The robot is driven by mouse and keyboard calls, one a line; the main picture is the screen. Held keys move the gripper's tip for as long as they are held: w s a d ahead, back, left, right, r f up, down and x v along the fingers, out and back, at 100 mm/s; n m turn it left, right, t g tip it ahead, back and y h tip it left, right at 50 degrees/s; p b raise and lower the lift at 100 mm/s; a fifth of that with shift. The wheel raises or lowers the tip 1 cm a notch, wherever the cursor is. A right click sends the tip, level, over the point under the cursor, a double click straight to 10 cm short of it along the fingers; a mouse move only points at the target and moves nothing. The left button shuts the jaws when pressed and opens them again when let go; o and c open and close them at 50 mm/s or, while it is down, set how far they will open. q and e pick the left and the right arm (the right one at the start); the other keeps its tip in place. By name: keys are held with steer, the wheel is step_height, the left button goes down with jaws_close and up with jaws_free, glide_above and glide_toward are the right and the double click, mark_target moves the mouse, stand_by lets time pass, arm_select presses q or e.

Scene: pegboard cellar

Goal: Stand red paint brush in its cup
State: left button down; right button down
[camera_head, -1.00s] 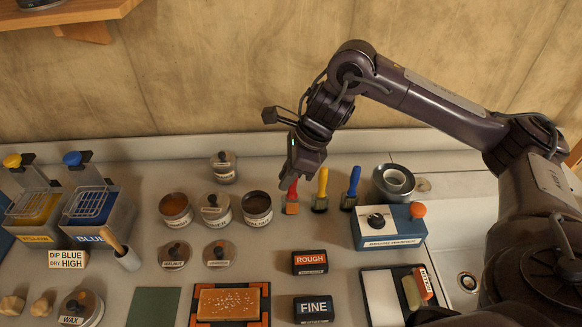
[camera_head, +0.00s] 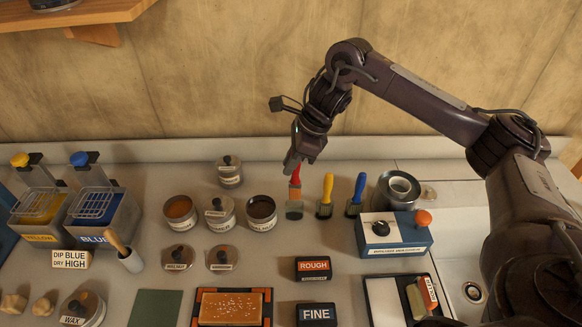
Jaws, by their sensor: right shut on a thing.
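The red paint brush (camera_head: 295,184) hangs upright from my right gripper (camera_head: 294,166), which is shut on its red handle. Its brownish lower end points down over a small dark greenish cup (camera_head: 294,211) on the bench. The brush's lower end overlaps the cup's rim in the picture. I cannot tell whether the tip is inside the cup or just above it. My left gripper is not in view.
A yellow brush (camera_head: 327,189) and a blue brush (camera_head: 358,190) stand close to the right. An open dark tin (camera_head: 261,225) is close to the left. A blue box (camera_head: 395,234) and a ROUGH block (camera_head: 313,269) lie nearer the front.

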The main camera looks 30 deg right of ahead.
steer(key=shift+w+d+f+b, duration=0.15)
steer(key=shift+w+f+b, duration=0.15)
steer(key=shift+f+b, duration=1)
steer(key=shift+w+d+f+b, duration=0.1)
steer(key=shift+w+f+b, duration=0.2)
steer(key=shift+f+b, duration=0.95)
steer(key=shift+w+d+f+b, duration=0.25)
steer(key=shift+f+b, duration=0.35)
steer(key=shift+f, duration=1.35)
steer(key=shift+a, duration=0.1)
steer(key=c, duration=1.3)
jaws_free()
steer(key=shift+r, duration=0.1)
